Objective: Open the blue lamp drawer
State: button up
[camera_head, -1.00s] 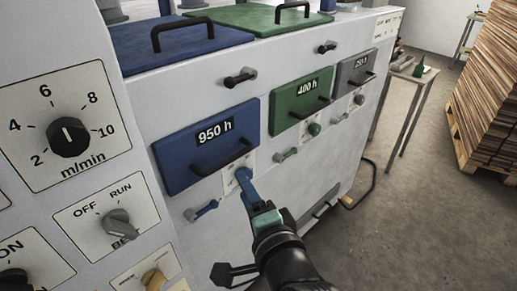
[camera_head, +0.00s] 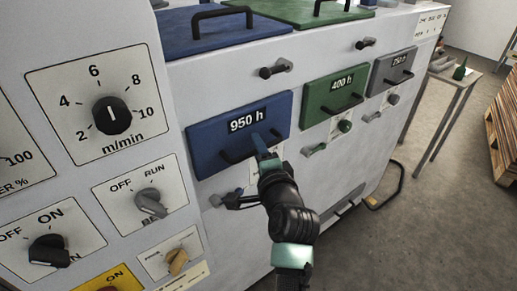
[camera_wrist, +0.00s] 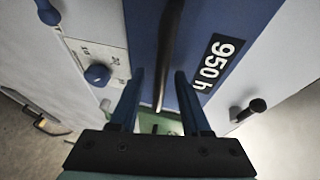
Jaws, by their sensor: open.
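The blue lamp drawer (camera_head: 208,141) is a blue front marked "950 h", flush in the white machine and shut. Its black bar handle (camera_head: 232,156) runs along the lower part of the front. My gripper (camera_head: 264,146) is in front of the drawer, near the right end of the handle. In the wrist view, my gripper (camera_wrist: 158,75) is open, with one blue finger on each side of the black handle (camera_wrist: 170,45). The bar passes between the fingers in the picture; whether they touch it cannot be told. My gripper hides part of the handle and the panel below it.
A green drawer (camera_head: 325,100) marked "400 h" and a grey drawer (camera_head: 380,82) sit to the right. Knobs and small levers stick out around them, including a black peg (camera_head: 272,71) above. A dial panel (camera_head: 90,90) is at left. Open floor (camera_head: 450,210) lies at right.

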jog(key=shift+w, duration=0.15)
grip_shut()
dwell(1.4)
